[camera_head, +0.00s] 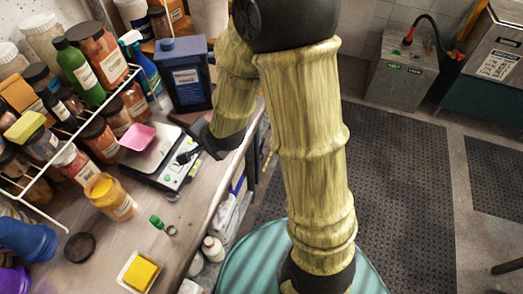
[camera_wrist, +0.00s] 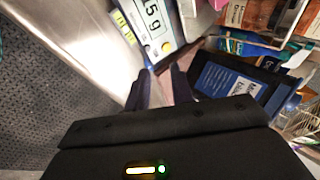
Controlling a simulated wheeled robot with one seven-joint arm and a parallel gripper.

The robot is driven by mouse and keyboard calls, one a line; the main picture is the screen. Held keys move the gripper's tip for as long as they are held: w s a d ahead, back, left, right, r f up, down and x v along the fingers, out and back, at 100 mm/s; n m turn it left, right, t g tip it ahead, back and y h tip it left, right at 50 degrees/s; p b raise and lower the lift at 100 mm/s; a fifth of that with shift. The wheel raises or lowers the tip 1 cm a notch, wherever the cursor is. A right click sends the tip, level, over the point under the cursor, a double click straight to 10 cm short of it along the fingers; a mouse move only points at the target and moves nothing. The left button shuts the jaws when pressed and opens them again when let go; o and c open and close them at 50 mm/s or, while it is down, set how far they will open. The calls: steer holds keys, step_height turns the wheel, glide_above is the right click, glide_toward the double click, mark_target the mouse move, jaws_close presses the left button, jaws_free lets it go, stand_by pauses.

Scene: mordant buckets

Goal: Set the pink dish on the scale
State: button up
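The pink dish (camera_head: 137,136) appears to rest on the back part of the scale's plate. The scale (camera_head: 150,166) stands on the bench, with its control panel at the front right. The wrist view shows a corner of the scale with its lit display (camera_wrist: 152,18), cut off by the top edge and ending in "g". My gripper (camera_head: 190,156) is at the right side of the scale, apart from the dish. In the wrist view my gripper (camera_wrist: 159,84) has a gap between its fingers and nothing in it.
A dark blue canister (camera_head: 186,85) stands behind the scale, close to my gripper. A wire rack (camera_head: 105,107) and several jars crowd the left. An orange-yellow jar (camera_head: 110,198) stands at the scale's front left. A tray with a yellow sponge (camera_head: 141,274) lies nearer.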

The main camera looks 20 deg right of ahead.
steer(key=s+d+r+n+g+h, duration=0.1)
steer(key=s+d+r+n+g, duration=0.1)
steer(key=s+d+n, duration=0.3)
steer(key=s+d+r+n+g+h, duration=0.2)
steer(key=s+d+n, duration=0.3)
steer(key=d, duration=0.3)
steer(key=shift+s+n+g, duration=0.3)
steer(key=shift+s+g, duration=0.1)
steer(key=shift+s, duration=0.35)
steer(key=shift+s, duration=0.1)
stand_by(0.8)
